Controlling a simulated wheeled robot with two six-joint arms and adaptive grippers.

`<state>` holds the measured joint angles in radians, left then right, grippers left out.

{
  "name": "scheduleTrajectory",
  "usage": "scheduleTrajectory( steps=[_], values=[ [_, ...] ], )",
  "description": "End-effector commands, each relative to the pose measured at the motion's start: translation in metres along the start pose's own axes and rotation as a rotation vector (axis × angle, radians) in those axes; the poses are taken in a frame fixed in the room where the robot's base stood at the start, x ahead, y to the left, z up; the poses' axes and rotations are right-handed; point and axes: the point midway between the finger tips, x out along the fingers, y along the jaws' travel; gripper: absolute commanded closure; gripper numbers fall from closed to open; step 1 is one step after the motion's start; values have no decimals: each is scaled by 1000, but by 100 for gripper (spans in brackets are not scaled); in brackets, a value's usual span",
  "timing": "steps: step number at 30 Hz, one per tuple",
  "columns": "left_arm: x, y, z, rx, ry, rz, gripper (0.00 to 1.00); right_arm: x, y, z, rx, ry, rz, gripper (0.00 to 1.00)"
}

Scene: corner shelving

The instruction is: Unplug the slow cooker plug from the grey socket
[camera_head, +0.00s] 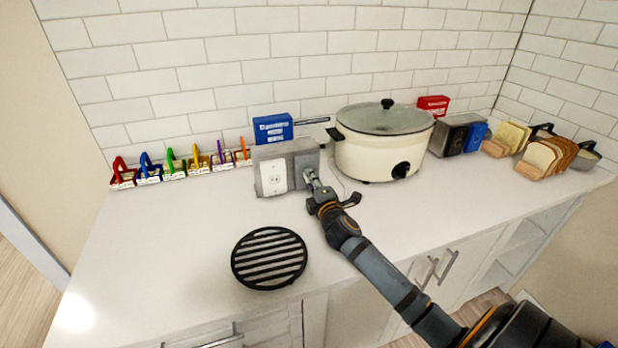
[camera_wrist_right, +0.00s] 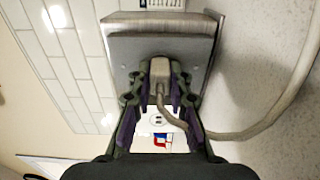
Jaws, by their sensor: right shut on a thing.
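The grey socket box (camera_head: 303,160) stands on the counter against the tiled wall, with a white outlet plate (camera_head: 274,178) on its front. The cream slow cooker (camera_head: 370,158) with a glass lid stands to its right. My right gripper (camera_head: 312,180) is at the right part of the box. In the wrist view, my right gripper (camera_wrist_right: 160,88) is shut on the beige plug (camera_wrist_right: 160,69), which is up against the grey face (camera_wrist_right: 130,58). I cannot tell whether its prongs are inside. Its cord (camera_wrist_right: 262,125) curves away right. My left gripper is not in view.
A black round trivet (camera_head: 269,258) lies in front of the box. Colored racks (camera_head: 174,163) line the left. A blue box (camera_head: 272,129) stands behind the socket. A toaster (camera_head: 455,135) and bread rack (camera_head: 545,157) are right. The front-left counter is clear.

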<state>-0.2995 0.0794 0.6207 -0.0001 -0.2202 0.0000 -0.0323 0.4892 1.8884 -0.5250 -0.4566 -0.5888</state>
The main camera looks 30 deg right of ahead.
Motion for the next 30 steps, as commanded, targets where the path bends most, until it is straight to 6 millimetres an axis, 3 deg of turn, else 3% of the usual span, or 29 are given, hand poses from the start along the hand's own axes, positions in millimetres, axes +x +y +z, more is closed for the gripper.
scheduleTrajectory(
  steps=[9,30],
  values=[
    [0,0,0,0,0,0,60,-1,0,0,-1,0,1,100],
    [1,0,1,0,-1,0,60,-29,0,0,-2,0,-1,100]
  ],
)
